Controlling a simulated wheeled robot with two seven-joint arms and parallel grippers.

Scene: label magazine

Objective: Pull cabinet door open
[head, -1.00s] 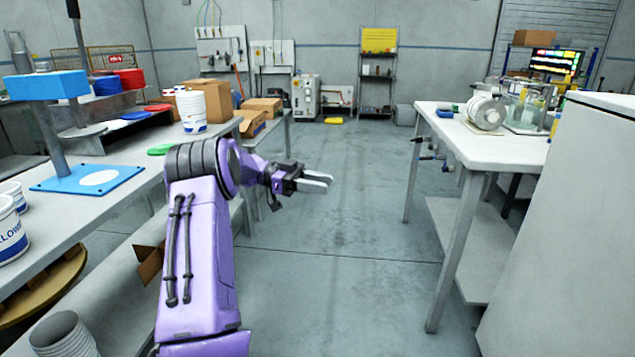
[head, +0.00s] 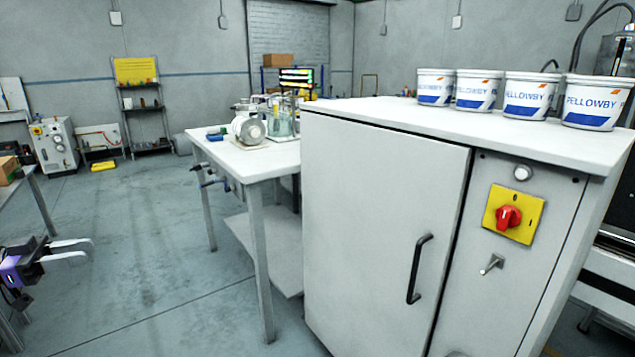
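A white cabinet stands at the right in the head view. Its cabinet door (head: 375,205) is closed, with a black vertical handle (head: 417,268) near its right edge. My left gripper (head: 85,251) is at the far left edge, well apart from the door. Its two pale fingers point right with a gap between them, and nothing is held. My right gripper is out of view.
Several white tubs (head: 525,95) stand on the cabinet top. A panel with a red switch (head: 508,217) is right of the door. A white table (head: 250,160) with equipment stands left of the cabinet. The floor (head: 150,260) left of it is clear.

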